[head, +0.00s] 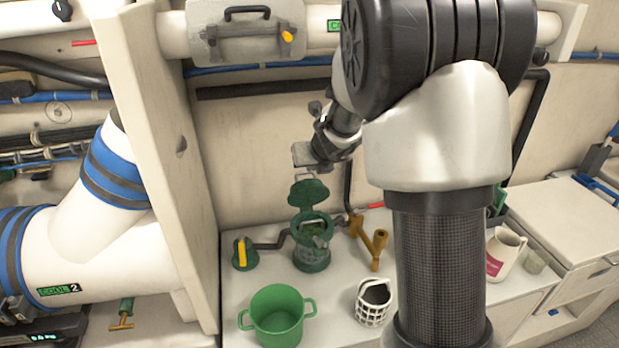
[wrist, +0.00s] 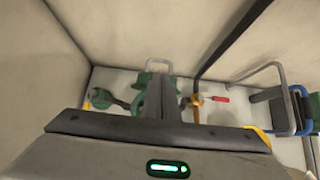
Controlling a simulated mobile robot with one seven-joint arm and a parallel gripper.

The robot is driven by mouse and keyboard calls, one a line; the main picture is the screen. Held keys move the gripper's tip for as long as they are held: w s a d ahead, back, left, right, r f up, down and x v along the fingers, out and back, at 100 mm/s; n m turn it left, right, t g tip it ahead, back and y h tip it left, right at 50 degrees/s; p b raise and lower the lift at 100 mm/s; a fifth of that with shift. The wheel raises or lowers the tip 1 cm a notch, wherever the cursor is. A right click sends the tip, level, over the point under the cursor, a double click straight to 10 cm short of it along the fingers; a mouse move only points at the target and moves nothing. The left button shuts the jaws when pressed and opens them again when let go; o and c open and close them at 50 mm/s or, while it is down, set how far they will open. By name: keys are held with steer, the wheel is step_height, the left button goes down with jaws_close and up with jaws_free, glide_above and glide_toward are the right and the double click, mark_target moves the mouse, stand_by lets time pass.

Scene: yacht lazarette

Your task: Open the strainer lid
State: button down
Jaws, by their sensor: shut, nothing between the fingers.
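The green strainer (head: 312,257) stands on the white bench. Its green lid (head: 309,193) is tipped up at the back, clear of the opening, and a grey basket handle and dark contents show inside the body. My gripper (head: 303,172) is shut and empty, just above the raised lid; I cannot tell whether it touches it. In the wrist view the shut fingers (wrist: 159,82) point down over the strainer and hide much of it. Green parts (wrist: 140,80) and a grey loop (wrist: 157,65) show around them.
A yellow-handled valve (head: 241,252) is left of the strainer and a brass pipe (head: 376,247) right. In front are a green pot (head: 277,318) and a white basket (head: 371,314). A white jug (head: 503,255) stands far right. A partition (head: 170,150) rises at left.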

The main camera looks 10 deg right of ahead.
mark_target(306, 186)
steer(key=b+x, duration=0.2)
steer(key=x, duration=0.7)
